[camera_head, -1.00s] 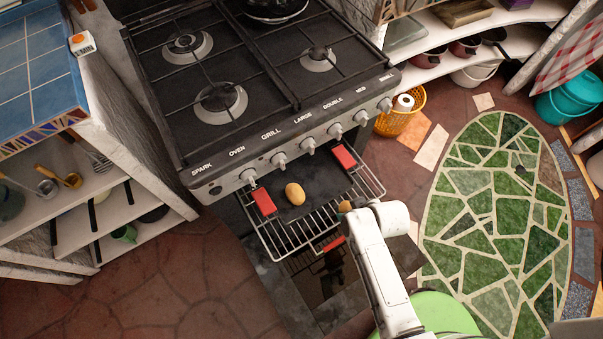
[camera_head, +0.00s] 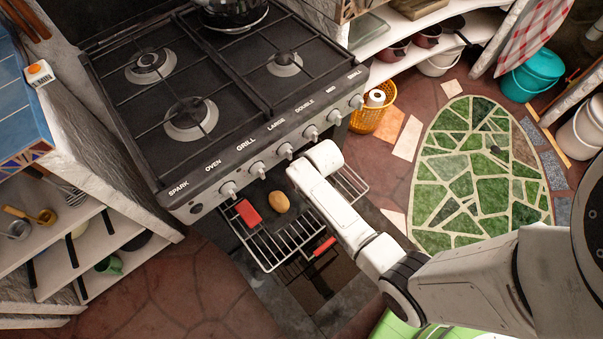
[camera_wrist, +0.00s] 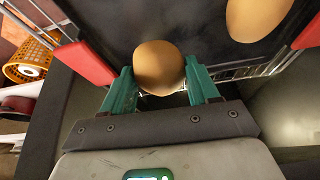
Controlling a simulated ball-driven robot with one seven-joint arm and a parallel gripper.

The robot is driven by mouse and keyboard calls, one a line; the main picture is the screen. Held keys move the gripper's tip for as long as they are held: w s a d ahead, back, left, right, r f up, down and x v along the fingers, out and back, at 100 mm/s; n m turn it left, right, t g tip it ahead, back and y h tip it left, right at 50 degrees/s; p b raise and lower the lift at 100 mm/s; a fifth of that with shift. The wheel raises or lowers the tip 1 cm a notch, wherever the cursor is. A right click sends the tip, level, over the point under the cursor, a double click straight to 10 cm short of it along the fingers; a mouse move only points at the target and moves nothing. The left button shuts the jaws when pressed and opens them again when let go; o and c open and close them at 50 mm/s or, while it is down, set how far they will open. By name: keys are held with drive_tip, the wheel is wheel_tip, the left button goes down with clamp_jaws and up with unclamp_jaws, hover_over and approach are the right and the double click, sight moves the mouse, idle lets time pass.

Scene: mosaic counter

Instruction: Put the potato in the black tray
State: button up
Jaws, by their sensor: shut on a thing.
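My gripper (camera_wrist: 160,92) is shut on a rounded tan-brown potato (camera_wrist: 158,66), one green finger on each side of it. In the wrist view the potato shows against the black tray (camera_wrist: 190,22); I cannot tell whether it touches the tray. The black tray (camera_head: 261,190) rests on the pulled-out oven rack in the head view, its right part hidden by my arm. A second tan, potato-like thing (camera_head: 279,202) lies in the tray; it also shows in the wrist view (camera_wrist: 256,14). In the head view my gripper and the held potato are hidden behind my arm.
A red block (camera_head: 249,212) is at the tray's left end. The wire rack (camera_head: 277,245) sticks out below the stove's knob panel (camera_head: 262,150). A yellow basket (camera_head: 372,112) stands right of the stove.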

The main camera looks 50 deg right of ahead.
drive_tip(key=shift+w+d+f+b, duration=0.1)
drive_tip(key=shift+w+f+b, duration=0.1)
drive_tip(key=shift+f, duration=0.7)
drive_tip(key=shift+w+f+b, duration=0.1)
drive_tip(key=shift+f+b, duration=0.1)
drive_tip(key=shift+f, duration=0.65)
drive_tip(key=shift+f, duration=0.15)
drive_tip(key=o, duration=1.1)
